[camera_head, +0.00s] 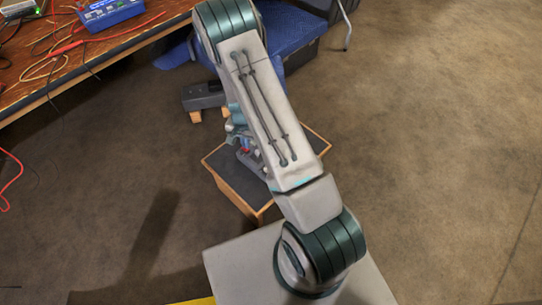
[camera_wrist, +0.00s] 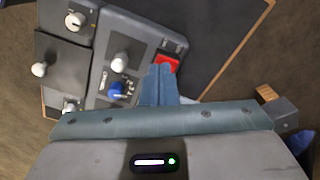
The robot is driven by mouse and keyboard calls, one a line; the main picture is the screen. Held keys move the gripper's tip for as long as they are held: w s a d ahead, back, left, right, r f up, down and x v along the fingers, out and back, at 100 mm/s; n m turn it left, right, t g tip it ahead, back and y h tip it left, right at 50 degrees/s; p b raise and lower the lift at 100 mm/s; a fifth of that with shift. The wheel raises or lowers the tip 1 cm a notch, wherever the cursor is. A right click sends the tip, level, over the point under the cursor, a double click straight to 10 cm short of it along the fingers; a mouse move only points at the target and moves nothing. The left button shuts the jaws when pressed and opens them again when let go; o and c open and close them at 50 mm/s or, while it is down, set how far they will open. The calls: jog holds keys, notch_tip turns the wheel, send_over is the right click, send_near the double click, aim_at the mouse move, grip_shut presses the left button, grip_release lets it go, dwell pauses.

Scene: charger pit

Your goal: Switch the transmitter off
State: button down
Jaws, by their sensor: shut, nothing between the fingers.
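The transmitter (camera_wrist: 138,33) is a grey panel with white knobs, a blue knob (camera_wrist: 117,90) and a red switch (camera_wrist: 167,61) near its right edge. It lies on a dark-topped wooden box. In the head view the transmitter (camera_head: 246,158) is mostly hidden behind my arm. My gripper (camera_wrist: 160,70) is shut and empty, its blue-grey fingertips just below the red switch in the wrist view, partly overlapping its lower edge. I cannot tell whether they touch it, or which way the switch is set.
The wooden box (camera_head: 231,181) stands on the brown carpet. A wooden table (camera_head: 130,39) with cables and a blue device (camera_head: 108,14) is at the upper left. A blue chair (camera_head: 290,28) stands behind my arm. Floor at right is clear.

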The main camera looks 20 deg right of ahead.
jog(key=shift+f+b, duration=0.65)
jog(key=shift+f, duration=0.25)
dwell(0.3)
jog(key=shift+r+p, duration=2.6)
jog(key=shift+r, duration=0.95)
jog(key=s+a+r+n+p, duration=0.15)
jog(key=r+p, duration=0.25)
jog(key=r, duration=0.8)
jog(key=s+r+n+t+y+p, duration=0.15)
jog(key=r+p, duration=0.35)
jog(key=r, duration=0.6)
jog(key=s+r+p, duration=0.3)
jog(key=r+p, duration=0.1)
jog(key=r, duration=0.8)
jog(key=s+r+n+p, duration=0.1)
jog(key=s+r+p, duration=0.3)
jog(key=r, duration=0.4)
jog(key=s+d+r+n+t+h+p, duration=0.1)
jog(key=s+r+p, duration=0.3)
jog(key=s+r, duration=0.3)
jog(key=s+r+n+p, duration=0.2)
jog(key=s+r+p, duration=0.2)
jog(key=r, duration=0.6)
jog(key=shift+s+d+r+p, duration=0.2)
jog(key=shift+s+r+p, duration=0.15)
jog(key=shift+s, duration=0.4)
